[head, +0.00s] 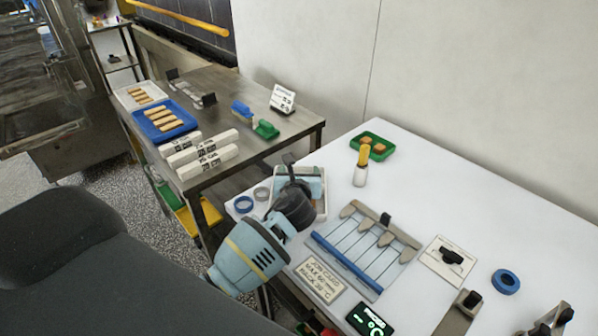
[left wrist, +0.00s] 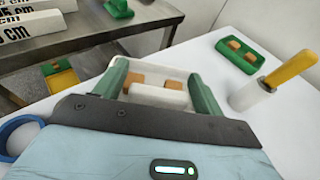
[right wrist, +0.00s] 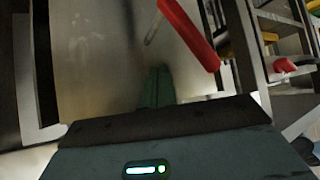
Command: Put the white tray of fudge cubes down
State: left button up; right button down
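The white tray (left wrist: 183,76) with brown fudge cubes (left wrist: 135,80) is between the green fingers of my left gripper (left wrist: 160,90). The fingers stand wide apart against a white block at its near side and appear shut on it. In the head view my left gripper (head: 291,180) covers much of the tray (head: 321,204), at the white table's left end. I cannot tell whether the tray touches the table. My right gripper (right wrist: 157,85) shows its green fingers together, empty; it is out of the head view.
The steel table (head: 250,150) holds a blue tray (head: 166,135). A red-handled tool (right wrist: 190,35) is near my right gripper.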

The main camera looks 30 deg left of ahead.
pick_arm(q)
jog(key=shift+o, duration=0.4)
jog(key=shift+r, duration=0.15)
jog(key=v, duration=1.2)
jog(key=shift+s, duration=0.1)
